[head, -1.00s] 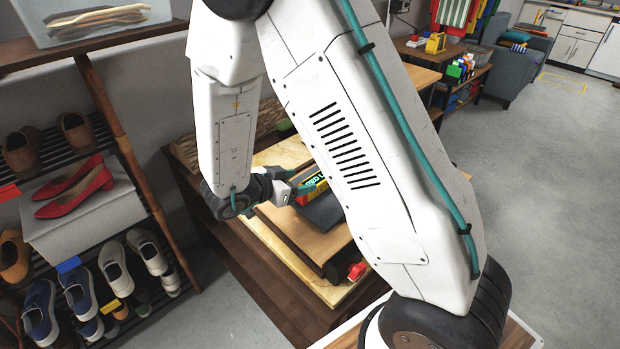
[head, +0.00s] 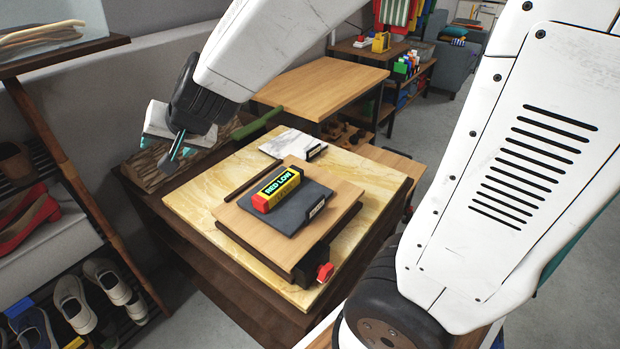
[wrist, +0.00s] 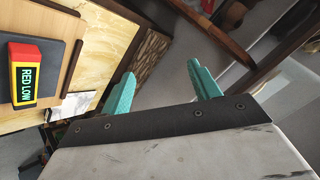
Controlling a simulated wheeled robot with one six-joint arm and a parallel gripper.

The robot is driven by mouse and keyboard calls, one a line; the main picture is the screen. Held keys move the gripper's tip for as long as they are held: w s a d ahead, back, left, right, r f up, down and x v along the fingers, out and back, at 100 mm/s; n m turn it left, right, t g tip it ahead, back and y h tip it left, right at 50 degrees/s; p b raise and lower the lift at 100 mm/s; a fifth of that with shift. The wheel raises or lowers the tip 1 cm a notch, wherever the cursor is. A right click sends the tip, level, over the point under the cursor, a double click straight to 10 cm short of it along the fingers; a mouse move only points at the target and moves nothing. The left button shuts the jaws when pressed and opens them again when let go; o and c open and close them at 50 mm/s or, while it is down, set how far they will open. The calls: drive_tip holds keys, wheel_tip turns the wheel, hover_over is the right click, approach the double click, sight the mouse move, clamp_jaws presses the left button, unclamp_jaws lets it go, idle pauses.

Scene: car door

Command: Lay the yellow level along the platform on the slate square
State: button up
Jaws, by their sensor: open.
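In the wrist view the level (wrist: 24,75) is at the left edge on the slate (wrist: 52,60). My gripper (head: 177,149) is up and to the left of the platform, clear of the level. Its teal fingers (wrist: 157,88) are apart with nothing between them in the wrist view.
A red knob (head: 325,272) is at the platform's front. A green-handled tool (head: 258,120) lies behind. A shoe rack (head: 95,200) stands at left.

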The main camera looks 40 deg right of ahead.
drive_tip(key=s+d+r+n+g+h, duration=0.1)
drive_tip(key=s+d+g, duration=0.3)
drive_tip(key=s, duration=1)
drive_tip(key=s+d+r+n+g+h, duration=0.1)
drive_tip(key=s+d+n+g, duration=0.3)
drive_tip(key=s, duration=1)
drive_tip(key=d, duration=0.3)
drive_tip(key=shift+n+h, duration=0.3)
drive_tip(key=shift+r, duration=0.1)
